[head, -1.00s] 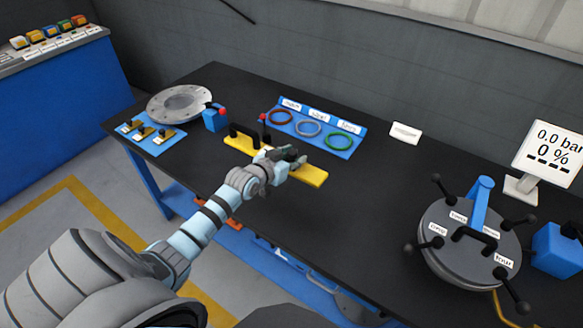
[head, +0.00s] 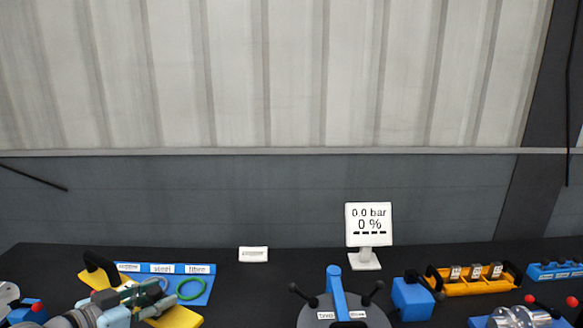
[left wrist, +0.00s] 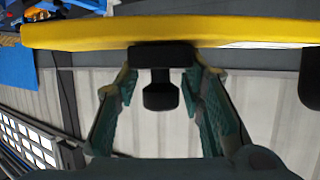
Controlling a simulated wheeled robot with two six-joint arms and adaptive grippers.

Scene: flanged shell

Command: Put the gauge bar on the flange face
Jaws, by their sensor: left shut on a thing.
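The yellow gauge bar (head: 177,316) is at the lower left in the head view, with a black handle (head: 97,264) at its far end. My left gripper (head: 148,292) is over its middle. In the left wrist view the bar (left wrist: 90,33) spans the top, and my left gripper's green-padded fingers (left wrist: 160,80) are around a black knob (left wrist: 160,97) on it. I cannot tell whether the bar touches the table. A grey ring-shaped plate (head: 8,296) is cut off at the left edge; I cannot tell whether it holds the flange face. My right gripper is not in view.
A blue seal tray (head: 197,287) with a green ring lies behind the bar. A round grey lid (head: 312,315) with a blue post and black-knobbed rods stands at centre front. The gauge display (head: 368,225), a yellow rack (head: 468,288) and blue blocks are further right.

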